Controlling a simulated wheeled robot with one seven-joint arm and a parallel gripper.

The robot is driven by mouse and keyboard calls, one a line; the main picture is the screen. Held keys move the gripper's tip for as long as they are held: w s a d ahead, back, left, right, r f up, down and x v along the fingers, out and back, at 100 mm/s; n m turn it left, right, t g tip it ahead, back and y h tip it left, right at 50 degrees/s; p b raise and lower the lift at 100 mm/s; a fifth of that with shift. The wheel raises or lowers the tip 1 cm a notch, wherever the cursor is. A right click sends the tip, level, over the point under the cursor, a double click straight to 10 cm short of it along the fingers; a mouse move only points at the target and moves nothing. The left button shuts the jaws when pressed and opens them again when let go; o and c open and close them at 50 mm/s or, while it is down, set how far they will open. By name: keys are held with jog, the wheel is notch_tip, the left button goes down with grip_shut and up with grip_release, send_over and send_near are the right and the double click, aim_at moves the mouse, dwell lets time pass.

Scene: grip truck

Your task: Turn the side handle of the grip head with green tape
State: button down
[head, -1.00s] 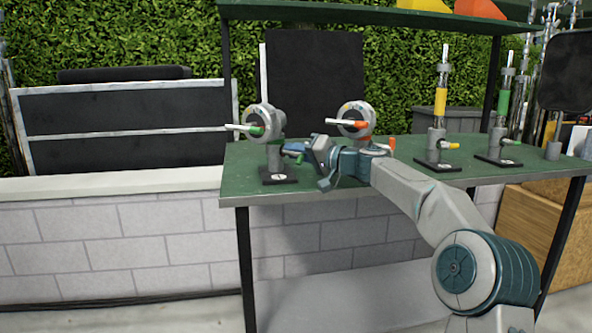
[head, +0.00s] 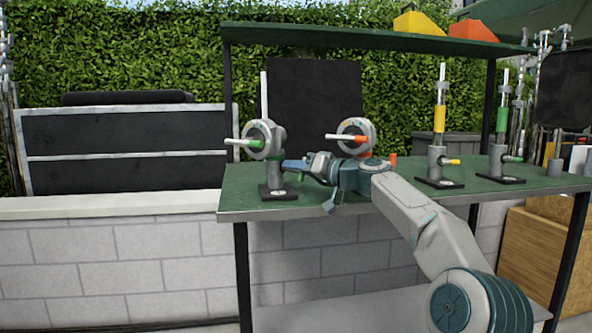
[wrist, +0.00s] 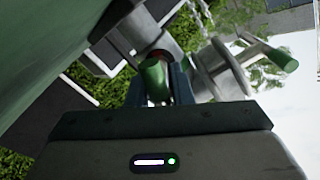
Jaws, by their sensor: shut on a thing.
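The left grip head (head: 262,139) is a grey round head on a short post, with a green-ended rod at its front. A green side handle (head: 300,177) shows partly at its post, just below my fingers. My gripper (head: 288,164) reaches the post from the right. In the wrist view, my gripper (wrist: 160,85) is shut on the green side handle (wrist: 153,78), with a dark finger on either side. The handle's inner end is partly hidden. The grip head (wrist: 222,70) lies just beyond, with its green-ended rod (wrist: 283,60) clear of my fingers.
A similar head with orange marks (head: 357,133) stands behind my wrist. Posts with yellow tape (head: 439,119) and green tape (head: 502,119) stand further right on the green table (head: 240,200). A shelf (head: 330,37) runs above. A low block wall (head: 110,260) is at left.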

jog(key=c, duration=1.3)
grip_release()
jog(key=v, duration=1.3)
jog(key=shift+d, duration=0.35)
jog(key=shift+s, duration=0.15)
